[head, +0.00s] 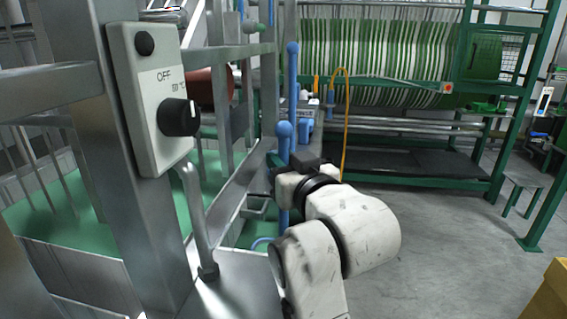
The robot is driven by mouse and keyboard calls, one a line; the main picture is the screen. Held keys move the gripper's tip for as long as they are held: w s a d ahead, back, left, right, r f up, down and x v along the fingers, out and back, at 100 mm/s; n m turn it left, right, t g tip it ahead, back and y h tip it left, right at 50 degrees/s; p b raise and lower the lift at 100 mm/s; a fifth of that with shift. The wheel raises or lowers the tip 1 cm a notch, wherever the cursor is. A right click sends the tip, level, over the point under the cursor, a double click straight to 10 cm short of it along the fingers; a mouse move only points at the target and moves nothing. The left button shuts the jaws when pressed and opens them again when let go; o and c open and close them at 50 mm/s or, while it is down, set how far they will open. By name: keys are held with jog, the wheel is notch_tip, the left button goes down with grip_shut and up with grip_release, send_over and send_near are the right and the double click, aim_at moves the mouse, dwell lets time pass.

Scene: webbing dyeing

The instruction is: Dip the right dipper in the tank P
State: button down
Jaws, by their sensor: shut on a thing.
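My gripper (278,168) is in the middle of the view at the end of my white arm. It is shut on a blue rod with a round knob, a dipper (284,142), which stands about upright. The rod shows again below the gripper, and its lower end is hard to make out. A second blue rod with a knob (292,72) stands behind it. A steel tank with green liquid (45,222) is at the left. More green (250,232) shows under the held dipper, partly hidden by my arm. I cannot read which tank is P.
A steel post with a control box (152,100) marked OFF stands close at the left. A green frame with striped webbing (385,55) is at the back. A yellow hose (346,120) hangs before it.

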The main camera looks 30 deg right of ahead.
notch_tip(320, 180, up, 14)
jog(key=p, duration=1.2)
jog(key=shift+r+p, duration=0.25)
jog(key=shift+p, duration=0.15)
jog(key=shift+f, duration=0.15)
